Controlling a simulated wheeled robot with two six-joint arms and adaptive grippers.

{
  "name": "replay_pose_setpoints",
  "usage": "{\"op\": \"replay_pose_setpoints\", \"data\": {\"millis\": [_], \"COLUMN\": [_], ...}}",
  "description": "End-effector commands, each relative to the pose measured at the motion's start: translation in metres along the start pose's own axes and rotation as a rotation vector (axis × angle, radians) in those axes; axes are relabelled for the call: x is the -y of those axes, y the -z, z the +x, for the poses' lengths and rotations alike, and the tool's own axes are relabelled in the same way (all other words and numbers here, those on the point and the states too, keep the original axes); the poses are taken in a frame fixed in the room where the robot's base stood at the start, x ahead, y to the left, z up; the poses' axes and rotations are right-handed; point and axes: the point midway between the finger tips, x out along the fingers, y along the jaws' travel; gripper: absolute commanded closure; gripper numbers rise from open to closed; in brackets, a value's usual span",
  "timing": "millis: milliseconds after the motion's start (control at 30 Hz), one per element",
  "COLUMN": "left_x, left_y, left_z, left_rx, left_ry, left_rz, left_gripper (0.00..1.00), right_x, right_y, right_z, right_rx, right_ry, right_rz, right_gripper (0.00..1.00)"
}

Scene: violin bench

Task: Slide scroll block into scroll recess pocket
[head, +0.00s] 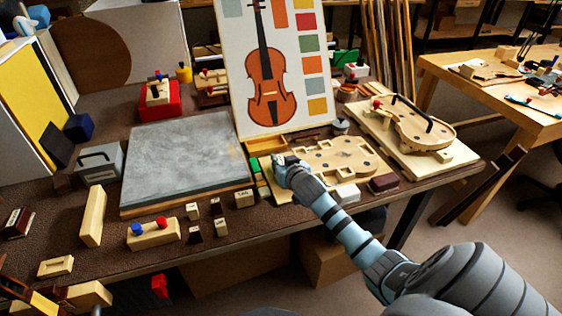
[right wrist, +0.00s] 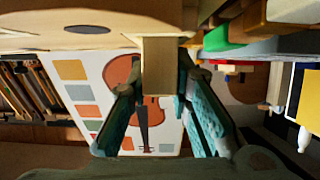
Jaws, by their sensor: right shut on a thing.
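My right gripper (head: 281,164) is at the left end of a pale wooden violin form board (head: 338,157) with several cut-outs. In the right wrist view its fingers (right wrist: 158,88) are shut on a pale wooden block (right wrist: 158,55), which I take to be the scroll block. The block's far end meets the edge of a pale wooden piece (right wrist: 85,32) in that view; whether it sits inside a pocket I cannot tell. In the head view my gripper hides the block and the scroll recess pocket. My left gripper is not in view.
A violin poster (head: 312,103) stands behind the form board. A grey slab (head: 185,160) lies to the left. Small labelled blocks (head: 244,199) stand near the bench's front edge. A dark red block (head: 383,183) and a violin body on a board (head: 455,160) lie to the right.

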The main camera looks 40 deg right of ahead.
Motion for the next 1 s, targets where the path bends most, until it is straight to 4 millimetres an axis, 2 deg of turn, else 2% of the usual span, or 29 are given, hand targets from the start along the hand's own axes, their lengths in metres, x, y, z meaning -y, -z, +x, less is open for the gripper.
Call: {"op": "replay_pose_setpoints", "data": {"millis": [167, 200, 333, 633, 733, 867, 1000], "left_x": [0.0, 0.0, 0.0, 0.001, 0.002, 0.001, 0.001], "left_y": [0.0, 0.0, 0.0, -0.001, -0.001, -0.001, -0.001], "left_z": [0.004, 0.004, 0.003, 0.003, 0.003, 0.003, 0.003], "left_rx": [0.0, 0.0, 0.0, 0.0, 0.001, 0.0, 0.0], "left_ry": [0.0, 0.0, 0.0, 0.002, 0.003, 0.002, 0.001], "left_rz": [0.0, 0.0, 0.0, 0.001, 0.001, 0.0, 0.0], "left_gripper": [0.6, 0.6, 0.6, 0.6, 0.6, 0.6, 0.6], "right_x": [0.0, 0.0, 0.0, 0.0, 0.0, 0.0, 0.0], "right_y": [-0.005, -0.005, -0.006, -0.006, -0.006, -0.006, -0.005], "right_z": [0.002, 0.002, 0.002, 0.002, -0.005, -0.031, -0.072], "right_rx": [0.001, 0.002, 0.003, 0.005, 0.004, 0.002, 0.0], "right_ry": [0.0, -0.001, 0.0, 0.0, 0.0, 0.001, 0.001], "right_rz": [0.0, 0.0, 0.001, 0.001, 0.0, -0.003, -0.005], "right_gripper": [0.95, 0.78, 0.57, 0.57, 0.57, 0.57, 0.57]}}
